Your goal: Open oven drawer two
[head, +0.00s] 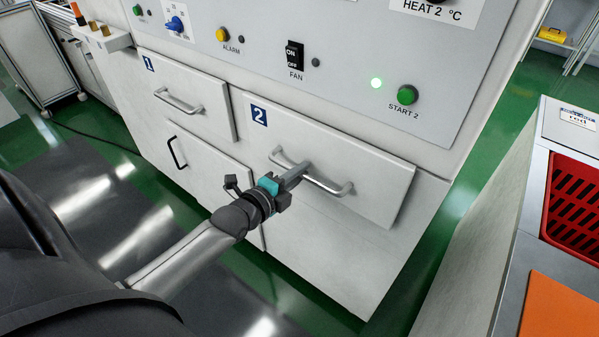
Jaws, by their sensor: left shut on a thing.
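Oven drawer two (345,165) is a white front panel with a blue "2" label (259,116) at its upper left. Its front stands slightly proud of the oven body; I cannot tell whether it is pulled out at all. A silver bar handle (330,187) runs across it. My left gripper (298,172) reaches in from the lower left and is shut on this handle, left of the handle's middle. The fingers hide part of the bar. My right gripper is not in view.
Drawer one (186,95), with its own silver handle, is to the left. A lower door (195,160) has a black handle. The control panel (330,50) is above. A counter with a red crate (572,200) stands at the right, across a strip of green floor (487,160).

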